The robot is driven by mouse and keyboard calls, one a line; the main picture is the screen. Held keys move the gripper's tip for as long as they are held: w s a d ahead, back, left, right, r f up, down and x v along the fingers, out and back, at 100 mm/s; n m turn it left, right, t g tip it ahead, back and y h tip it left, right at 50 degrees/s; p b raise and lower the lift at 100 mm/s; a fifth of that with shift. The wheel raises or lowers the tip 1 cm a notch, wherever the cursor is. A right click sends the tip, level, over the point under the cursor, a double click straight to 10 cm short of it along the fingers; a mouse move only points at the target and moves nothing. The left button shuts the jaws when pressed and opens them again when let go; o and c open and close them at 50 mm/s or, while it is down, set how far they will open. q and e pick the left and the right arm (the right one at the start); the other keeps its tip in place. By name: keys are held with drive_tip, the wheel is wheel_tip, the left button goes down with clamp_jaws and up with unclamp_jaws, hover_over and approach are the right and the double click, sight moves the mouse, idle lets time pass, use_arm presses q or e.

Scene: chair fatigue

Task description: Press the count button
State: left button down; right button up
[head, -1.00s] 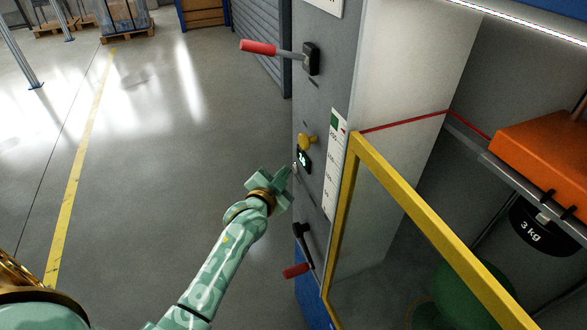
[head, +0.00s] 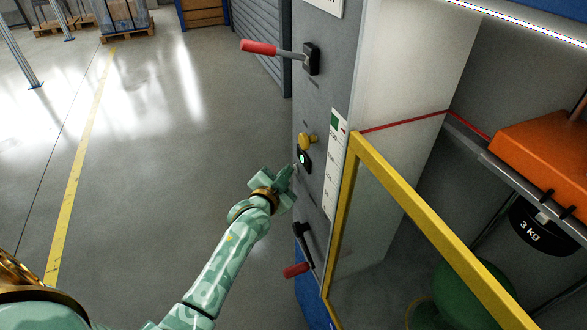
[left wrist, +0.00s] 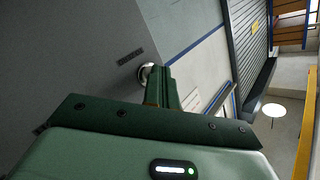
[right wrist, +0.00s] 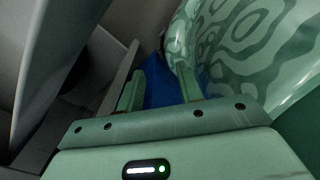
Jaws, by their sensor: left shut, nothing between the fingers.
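A small round silver button (left wrist: 146,72) sits on the grey machine panel (head: 312,115); I take it as the count button. In the head view it is mostly hidden by the fingertips of my left gripper (head: 288,175). In the left wrist view the shut, empty fingers (left wrist: 160,78) overlap the button's edge; whether they touch it I cannot tell. A small dark counter display (head: 304,159) with a lit green-white figure is just above the fingertips. My right gripper (right wrist: 158,85) shows only in its wrist view, its fingers apart with nothing between them.
A yellow knob (head: 308,140) sits above the display. A red-handled lever (head: 260,48) sticks out higher up, another (head: 297,269) lower down. A yellow-framed door (head: 410,215) stands to the right, near an orange block (head: 540,150) and a black 3 kg weight (head: 535,230). Floor at left is clear.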

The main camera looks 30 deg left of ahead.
use_arm(q)
drive_tip(key=shift+s+a+p, duration=0.55)
drive_tip(key=shift+s, duration=0.05)
drive_tip(key=s+a+p, duration=0.2)
drive_tip(key=s+a, duration=0.1)
drive_tip(key=shift+s+a, duration=0.1)
drive_tip(key=shift+s, duration=0.3)
idle(0.4)
idle(0.6)
